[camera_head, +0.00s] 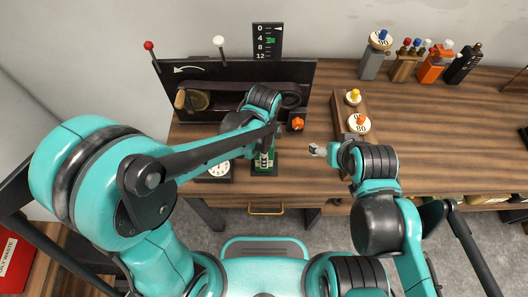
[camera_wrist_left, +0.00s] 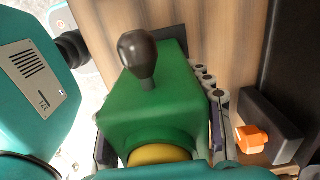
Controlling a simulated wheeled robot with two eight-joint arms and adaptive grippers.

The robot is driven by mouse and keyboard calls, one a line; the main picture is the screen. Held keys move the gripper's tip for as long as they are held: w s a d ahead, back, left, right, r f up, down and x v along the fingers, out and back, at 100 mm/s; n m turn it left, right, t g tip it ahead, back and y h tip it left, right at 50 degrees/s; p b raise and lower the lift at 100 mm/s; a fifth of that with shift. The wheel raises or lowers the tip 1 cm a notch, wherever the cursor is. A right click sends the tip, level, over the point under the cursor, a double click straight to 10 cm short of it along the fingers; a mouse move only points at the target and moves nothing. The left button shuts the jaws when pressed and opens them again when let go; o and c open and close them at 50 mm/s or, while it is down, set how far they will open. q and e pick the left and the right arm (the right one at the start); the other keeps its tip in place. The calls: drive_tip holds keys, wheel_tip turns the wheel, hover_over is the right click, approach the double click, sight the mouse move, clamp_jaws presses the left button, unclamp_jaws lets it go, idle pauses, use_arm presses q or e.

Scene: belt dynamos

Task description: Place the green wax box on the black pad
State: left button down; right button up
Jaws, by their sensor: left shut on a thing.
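The green wax box (camera_wrist_left: 150,100) with a dark knob on top and a yellow round part at its near side fills the middle of the left wrist view. In the head view the green box (camera_head: 264,158) is mostly hidden under my left gripper (camera_head: 266,146), near the table's front edge. The fingers lie on both sides of the box, shut on it. A dark flat edge, perhaps the black pad (camera_wrist_left: 174,38), shows just beyond the box; whether they touch is hidden. My right gripper (camera_head: 318,150) is over the table to the right, its jaw opening too small to tell.
A black machine with a belt (camera_head: 240,85) stands behind. An orange knob (camera_head: 298,124) on a dark block is close to the box's right. A white dial (camera_head: 219,168) stands left.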

use_arm(q)
drive_tip(key=shift+f, duration=0.2)
drive_tip(key=c, duration=0.6)
unclamp_jaws()
drive_tip(key=shift+c, duration=0.2)
drive_tip(key=shift+r, duration=0.15)
